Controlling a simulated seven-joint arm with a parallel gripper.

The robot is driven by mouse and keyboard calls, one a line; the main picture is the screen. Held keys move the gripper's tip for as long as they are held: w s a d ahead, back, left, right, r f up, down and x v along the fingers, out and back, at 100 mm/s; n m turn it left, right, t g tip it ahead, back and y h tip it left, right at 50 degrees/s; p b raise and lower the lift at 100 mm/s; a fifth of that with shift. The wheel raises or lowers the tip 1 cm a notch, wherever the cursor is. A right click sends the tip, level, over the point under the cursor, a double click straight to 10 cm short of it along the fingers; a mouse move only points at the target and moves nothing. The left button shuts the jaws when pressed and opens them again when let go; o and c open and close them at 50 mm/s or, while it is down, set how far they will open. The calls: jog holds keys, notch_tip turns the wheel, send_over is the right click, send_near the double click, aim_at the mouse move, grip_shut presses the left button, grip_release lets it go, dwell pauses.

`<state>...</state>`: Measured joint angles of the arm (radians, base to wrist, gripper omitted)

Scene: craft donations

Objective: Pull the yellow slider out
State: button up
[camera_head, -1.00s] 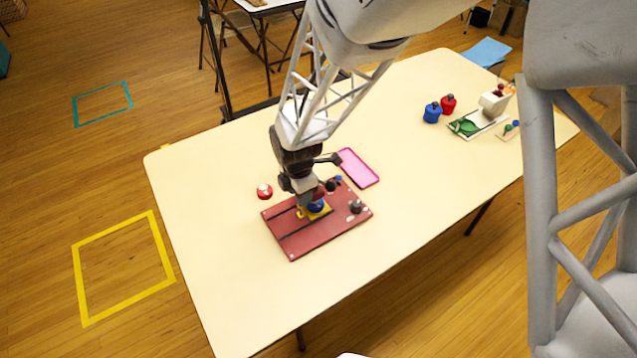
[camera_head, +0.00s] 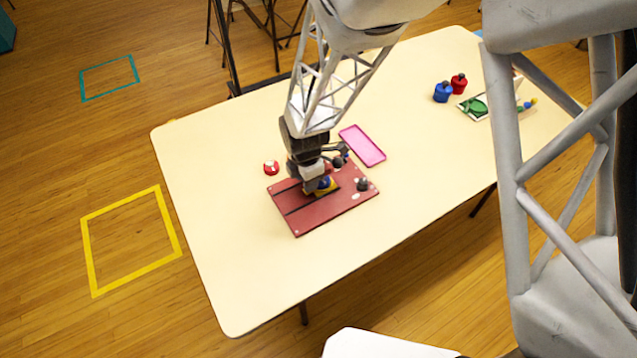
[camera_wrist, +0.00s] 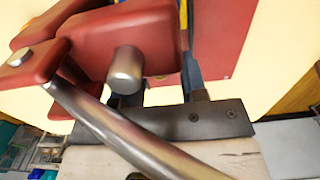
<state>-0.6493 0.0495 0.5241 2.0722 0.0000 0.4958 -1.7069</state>
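The yellow slider (camera_head: 333,188) shows as a small patch on the red board (camera_head: 300,219), with a blue knob (camera_head: 325,183) on it. The board lies flat on the table and has dark grooves. My gripper (camera_head: 318,190) points down at the slider and hides part of it. In the wrist view, large red and metal parts fill the foreground. A narrow blue and yellow strip (camera_wrist: 187,35) shows beside them, with the red board (camera_wrist: 222,35) behind.
A dark knob (camera_head: 362,184) stands on the board's right part. A pink tray (camera_head: 364,146) lies behind the board, and a red-and-white round item (camera_head: 271,168) lies at its left. Blue (camera_head: 443,92) and red (camera_head: 459,84) containers stand farther right. The table's front left is clear.

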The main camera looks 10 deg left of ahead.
jog(key=c, duration=0.7)
jog(key=shift+s+a, duration=3.45)
jog(key=o, duration=0.7)
jog(key=shift+o, duration=0.2)
jog(key=shift+r, duration=0.15)
